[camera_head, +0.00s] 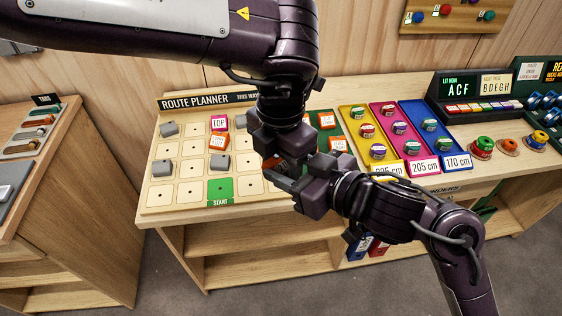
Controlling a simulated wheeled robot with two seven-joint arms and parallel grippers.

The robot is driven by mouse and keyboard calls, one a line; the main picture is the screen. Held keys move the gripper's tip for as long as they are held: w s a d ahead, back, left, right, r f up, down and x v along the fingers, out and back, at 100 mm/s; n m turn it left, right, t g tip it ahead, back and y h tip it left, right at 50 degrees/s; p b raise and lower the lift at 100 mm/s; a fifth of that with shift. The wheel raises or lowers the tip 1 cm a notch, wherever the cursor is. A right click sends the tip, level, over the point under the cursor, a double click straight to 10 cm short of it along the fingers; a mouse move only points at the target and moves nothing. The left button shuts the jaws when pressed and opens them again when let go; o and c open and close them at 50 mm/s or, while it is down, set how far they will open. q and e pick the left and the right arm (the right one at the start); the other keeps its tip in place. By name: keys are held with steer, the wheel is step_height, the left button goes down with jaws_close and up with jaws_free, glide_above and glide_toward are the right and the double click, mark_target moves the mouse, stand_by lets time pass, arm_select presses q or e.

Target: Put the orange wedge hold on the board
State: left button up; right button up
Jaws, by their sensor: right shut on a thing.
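The wooden route planner board (153,196) lies on the table, with square cells, a green start cell (220,189) and a few blocks on it. An orange hold (272,162) shows only in a small part between my two grippers; its shape is mostly hidden. My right gripper (288,178) reaches in from the right and is shut on it above the board's right side. My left gripper (275,154) points down right beside it; its fingertips are too covered to tell open from shut.
More orange holds (327,120) lie on a green tray right of the board. Grey blocks (163,168) occupy some board cells. Yellow, pink and blue trays (422,167) hold round pieces further right. Several lower cells at the board's left are empty.

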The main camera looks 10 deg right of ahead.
arm_select(q)
steer(key=shift+c, duration=1.9)
arm_select(e)
steer(key=o, duration=1)
steer(key=shift+o, duration=0.2)
